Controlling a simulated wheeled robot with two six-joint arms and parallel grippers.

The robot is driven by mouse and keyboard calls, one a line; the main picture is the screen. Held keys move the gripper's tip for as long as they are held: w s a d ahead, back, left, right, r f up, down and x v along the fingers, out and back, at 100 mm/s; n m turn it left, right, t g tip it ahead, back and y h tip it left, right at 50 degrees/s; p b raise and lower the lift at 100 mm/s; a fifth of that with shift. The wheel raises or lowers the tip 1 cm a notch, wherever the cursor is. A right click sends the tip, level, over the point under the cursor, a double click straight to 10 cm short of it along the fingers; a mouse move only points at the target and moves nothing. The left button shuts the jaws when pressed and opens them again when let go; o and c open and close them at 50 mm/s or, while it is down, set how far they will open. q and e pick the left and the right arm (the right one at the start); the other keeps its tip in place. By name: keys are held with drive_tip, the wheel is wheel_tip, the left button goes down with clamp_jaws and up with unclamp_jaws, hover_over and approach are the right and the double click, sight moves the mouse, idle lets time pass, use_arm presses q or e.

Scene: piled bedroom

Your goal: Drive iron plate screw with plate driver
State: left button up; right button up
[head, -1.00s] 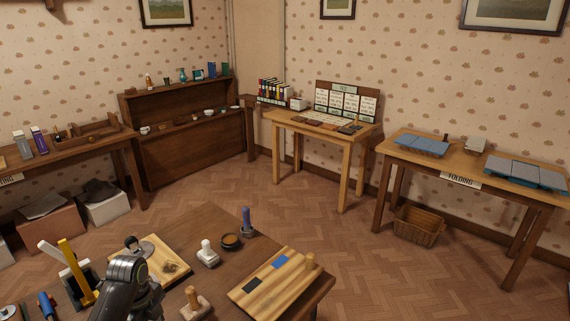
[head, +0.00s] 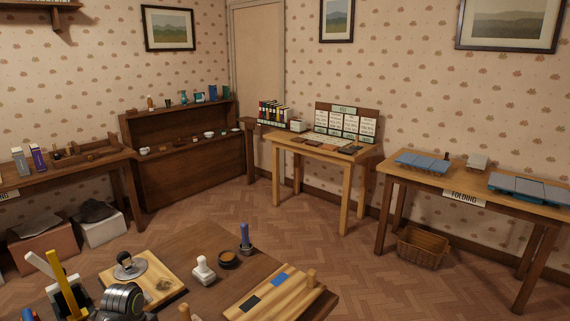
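I cannot pick out the iron plate screw or the plate driver for certain. On the near dark wooden table (head: 205,241) a wooden board (head: 165,289) carries a grey disc with a dark upright knob (head: 127,263) and a small brownish patch. A blue-handled upright tool (head: 245,238) stands in a dark base at the table's far edge. A yellow handle (head: 68,285) and a white handle (head: 42,267) rise from a dark holder at the left. A grey joint of my arm shows at the bottom edge. Neither gripper's fingers are in view.
A striped board (head: 262,302) with blue and black patches lies at the right. Beyond are a folding table (head: 470,180), a desk (head: 315,148), a shelf (head: 190,165) and open floor.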

use_arm(q)
clamp_jaws()
drive_tip(key=shift+r+p, duration=0.6)
drive_tip(key=shift+p, duration=0.4)
idle(0.5)
drive_tip(key=shift+r, duration=0.1)
drive_tip(key=shift+r+p, duration=5.35)
drive_tip(key=shift+p, duration=0.75)
